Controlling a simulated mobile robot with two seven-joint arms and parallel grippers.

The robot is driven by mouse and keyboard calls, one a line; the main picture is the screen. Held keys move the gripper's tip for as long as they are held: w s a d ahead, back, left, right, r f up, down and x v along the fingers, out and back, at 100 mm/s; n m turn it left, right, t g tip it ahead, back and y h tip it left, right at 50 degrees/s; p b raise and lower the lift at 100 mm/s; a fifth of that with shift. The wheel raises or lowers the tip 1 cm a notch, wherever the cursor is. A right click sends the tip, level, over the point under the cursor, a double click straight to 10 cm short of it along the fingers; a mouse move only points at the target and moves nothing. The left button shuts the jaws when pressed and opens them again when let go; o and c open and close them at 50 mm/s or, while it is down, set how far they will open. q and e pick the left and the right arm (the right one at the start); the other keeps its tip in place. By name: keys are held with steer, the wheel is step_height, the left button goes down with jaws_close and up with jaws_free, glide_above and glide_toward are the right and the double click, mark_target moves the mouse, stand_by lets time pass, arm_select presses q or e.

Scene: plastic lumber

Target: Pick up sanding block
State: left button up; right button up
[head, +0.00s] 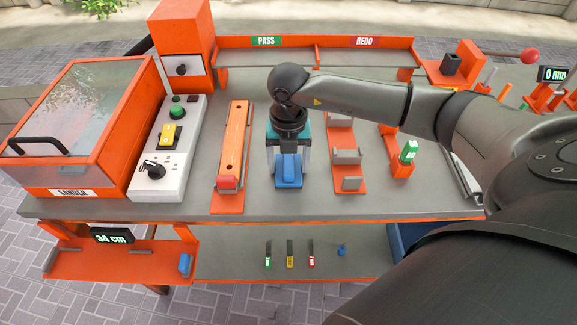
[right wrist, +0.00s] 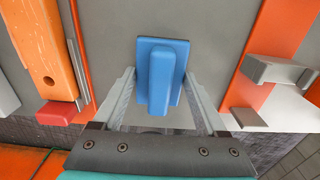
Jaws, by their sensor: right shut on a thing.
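The sanding block (head: 288,171) is blue, with a flat base and a raised narrower grip on top. It is at the front middle of the grey bench top, and it also shows in the right wrist view (right wrist: 160,80). My right gripper (head: 290,172) reaches down over it from above, with one finger on each side. It is shut on the block, and in the right wrist view the fingers (right wrist: 160,105) flank its near end. I cannot tell whether the block is clear of the bench. My left gripper is not in view.
An orange fixture with a wooden plank (head: 235,138) lies to the left, and an orange fixture with grey brackets (head: 346,152) to the right. The sander box (head: 85,120) and white control panel (head: 165,150) fill the left end. PASS and REDO trays (head: 315,62) line the back.

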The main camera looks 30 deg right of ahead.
mark_target(289, 160)
steer(key=c, duration=0.7)
step_height(289, 160, up, 20)
steer(key=p, duration=0.2)
steer(key=shift+p, duration=0.35)
